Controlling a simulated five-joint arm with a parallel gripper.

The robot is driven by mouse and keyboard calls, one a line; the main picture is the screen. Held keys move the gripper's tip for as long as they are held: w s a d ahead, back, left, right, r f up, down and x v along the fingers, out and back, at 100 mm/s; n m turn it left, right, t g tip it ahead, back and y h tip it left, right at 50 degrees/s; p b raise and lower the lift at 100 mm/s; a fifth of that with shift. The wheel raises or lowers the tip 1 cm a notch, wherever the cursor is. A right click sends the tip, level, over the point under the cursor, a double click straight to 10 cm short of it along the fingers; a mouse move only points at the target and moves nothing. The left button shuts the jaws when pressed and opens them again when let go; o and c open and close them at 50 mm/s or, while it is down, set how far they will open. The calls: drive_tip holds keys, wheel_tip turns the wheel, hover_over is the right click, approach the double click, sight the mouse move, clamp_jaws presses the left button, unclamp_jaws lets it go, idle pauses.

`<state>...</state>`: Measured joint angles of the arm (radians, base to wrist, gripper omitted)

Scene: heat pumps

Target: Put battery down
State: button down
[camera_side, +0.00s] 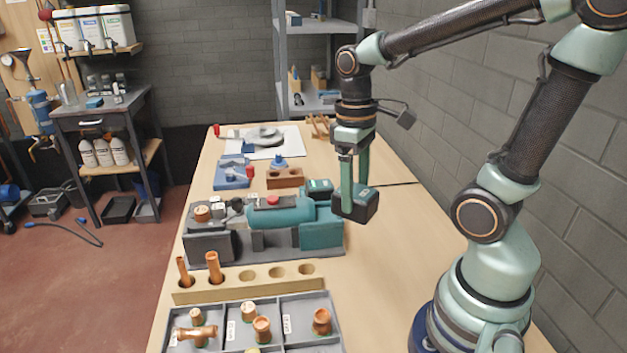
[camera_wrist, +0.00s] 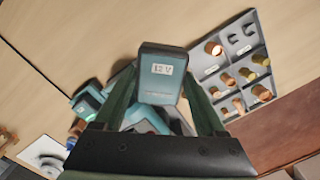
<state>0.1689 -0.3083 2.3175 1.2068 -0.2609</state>
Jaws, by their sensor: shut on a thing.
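A dark teal battery (camera_side: 355,204) hangs in my gripper (camera_side: 354,185), above the table and to the right of the teal heat pump unit (camera_side: 281,215). My gripper is shut on it, with a finger on each side. In the wrist view the battery (camera_wrist: 160,75) fills the middle between the fingers and shows a "12 V" label. The side view shows no contact between the battery and the table that I can be sure of. A small teal block (camera_side: 318,187) stands behind the unit; I cannot tell what it is.
A wooden rack (camera_side: 246,285) with copper tubes and a grey tray (camera_side: 285,309) of copper fittings lie in front. A blue fixture (camera_side: 232,174) and a brown block (camera_side: 285,178) stand farther back. The table's right side (camera_side: 395,260) is bare, beside a brick wall.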

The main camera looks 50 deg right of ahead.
wheel_tip(320, 180, down, 17)
drive_tip(key=shift+f, duration=0.1)
idle(0.5)
drive_tip(key=shift+f, duration=0.15)
unclamp_jaws()
drive_tip(key=r, duration=0.8)
drive_tip(key=w+r, duration=0.1)
drive_tip(key=r, duration=0.3)
drive_tip(key=shift+d, duration=0.1)
drive_tip(key=w+a+r+t, duration=0.1)
drive_tip(key=a+r+t, duration=0.1)
drive_tip(key=r, duration=0.3)
drive_tip(key=w+a+r+m+t, duration=0.1)
drive_tip(key=a+r+t, duration=0.1)
drive_tip(key=r+t, duration=0.2)
drive_tip(key=shift+w+a+r, duration=0.2)
drive_tip(key=shift+w+r, duration=0.1)
drive_tip(key=shift+r, duration=0.6)
